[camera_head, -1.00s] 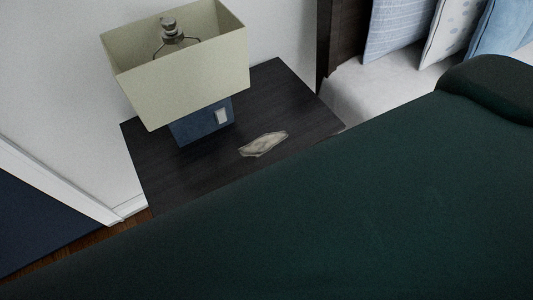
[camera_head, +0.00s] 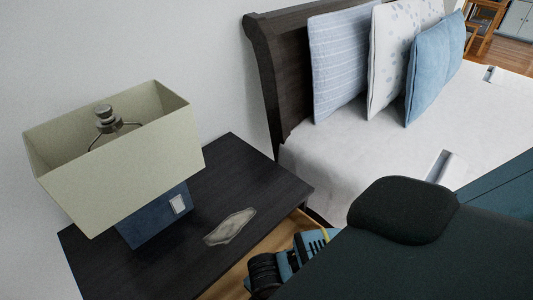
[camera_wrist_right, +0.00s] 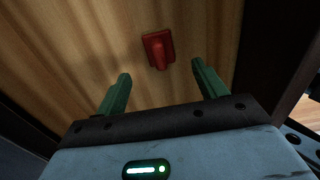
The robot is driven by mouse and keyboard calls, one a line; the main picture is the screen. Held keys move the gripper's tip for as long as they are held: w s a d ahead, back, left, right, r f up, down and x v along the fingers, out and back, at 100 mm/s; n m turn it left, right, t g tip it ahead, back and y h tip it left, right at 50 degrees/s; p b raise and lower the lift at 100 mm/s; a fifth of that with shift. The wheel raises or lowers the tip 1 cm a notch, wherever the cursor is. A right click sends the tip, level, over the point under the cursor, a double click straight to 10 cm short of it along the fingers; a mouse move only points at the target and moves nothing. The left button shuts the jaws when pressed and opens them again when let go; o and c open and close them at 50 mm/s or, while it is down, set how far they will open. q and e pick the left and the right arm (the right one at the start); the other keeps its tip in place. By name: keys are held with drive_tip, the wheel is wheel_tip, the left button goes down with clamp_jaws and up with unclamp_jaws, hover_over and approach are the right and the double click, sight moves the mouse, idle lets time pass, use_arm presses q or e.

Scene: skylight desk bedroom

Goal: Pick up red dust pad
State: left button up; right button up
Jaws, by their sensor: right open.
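The red dust pad (camera_wrist_right: 158,48) lies on the light wooden bottom of the open drawer in the right wrist view. It is small, with a raised handle-like part. My right gripper (camera_wrist_right: 161,78) is open, its two green fingers pointing down toward the drawer bottom. The pad shows between and just beyond the fingertips, and nothing is held. In the head view, part of my right wrist (camera_head: 288,266) shows over the open drawer (camera_head: 238,272); its fingertips and the pad are hidden there. My left gripper is not in view.
A dark nightstand (camera_head: 232,172) bears a lamp (camera_head: 125,165) and a flat greyish item (camera_head: 230,227). A bed (camera_head: 335,160) with several pillows stands to the right. Dark drawer walls (camera_wrist_right: 262,55) flank my right gripper closely.

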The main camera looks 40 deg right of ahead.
drive_tip(key=shift+f, duration=1.3)
drive_tip(key=f, duration=0.1)
drive_tip(key=f+b, duration=0.1)
drive_tip(key=f, duration=0.3)
drive_tip(key=shift+d, duration=0.3)
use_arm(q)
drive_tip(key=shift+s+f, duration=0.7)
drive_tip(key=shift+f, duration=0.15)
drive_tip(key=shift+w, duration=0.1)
use_arm(e)
drive_tip(key=shift+c, duration=0.4)
drive_tip(key=c, duration=1)
